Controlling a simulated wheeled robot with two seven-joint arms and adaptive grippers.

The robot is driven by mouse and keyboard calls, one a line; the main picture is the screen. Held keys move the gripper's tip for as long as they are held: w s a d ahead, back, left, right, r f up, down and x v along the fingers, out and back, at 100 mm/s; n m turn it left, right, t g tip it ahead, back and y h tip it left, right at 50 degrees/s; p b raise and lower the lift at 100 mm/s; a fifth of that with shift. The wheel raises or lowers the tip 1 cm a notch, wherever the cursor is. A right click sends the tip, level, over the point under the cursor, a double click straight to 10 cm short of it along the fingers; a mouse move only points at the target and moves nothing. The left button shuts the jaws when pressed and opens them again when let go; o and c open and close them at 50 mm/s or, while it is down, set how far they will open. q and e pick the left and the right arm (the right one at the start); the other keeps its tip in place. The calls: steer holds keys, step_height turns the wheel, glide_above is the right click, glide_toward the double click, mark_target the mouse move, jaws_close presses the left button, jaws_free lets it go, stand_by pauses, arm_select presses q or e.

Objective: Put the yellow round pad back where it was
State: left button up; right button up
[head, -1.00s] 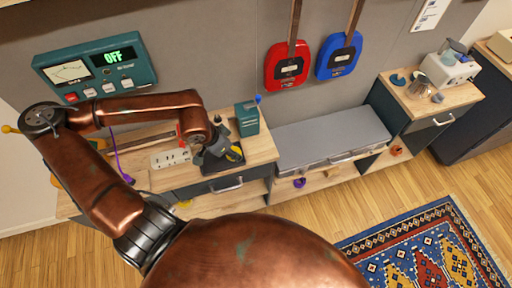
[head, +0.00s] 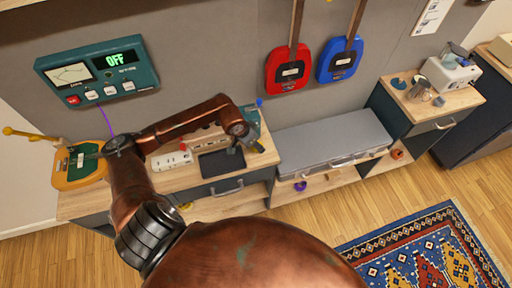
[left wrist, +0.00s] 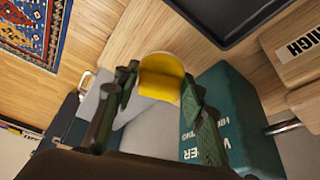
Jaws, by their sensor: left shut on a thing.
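The yellow round pad (left wrist: 161,77) shows in the left wrist view between the two fingers of my left gripper (left wrist: 158,92), which is shut on it. In the head view my left gripper (head: 247,145) is at the right end of the wooden counter, beside the dark tray (head: 222,163) and in front of the teal box (head: 251,118). The pad is too small to make out clearly there. The left wrist view shows the teal box (left wrist: 236,120) close beside the right finger and the tray's edge (left wrist: 225,38) above. My right gripper is not in view.
A white power strip (head: 172,160) lies left of the tray. A yellow-and-green device (head: 80,164) stands at the counter's left end. A grey case (head: 333,138) lies on the lower bench to the right. A patterned rug (head: 430,255) covers the floor.

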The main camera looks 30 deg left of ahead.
arm_select(q)
steer(key=shift+s+f, duration=0.1)
steer(key=shift+f, duration=1)
steer(key=shift+f, duration=0.1)
steer(key=o, duration=1.1)
steer(key=shift+a+r, duration=0.15)
steer(key=shift+r, duration=0.3)
steer(key=v, duration=1.1)
steer(key=shift+s+r, duration=0.1)
steer(key=shift+s, duration=0.15)
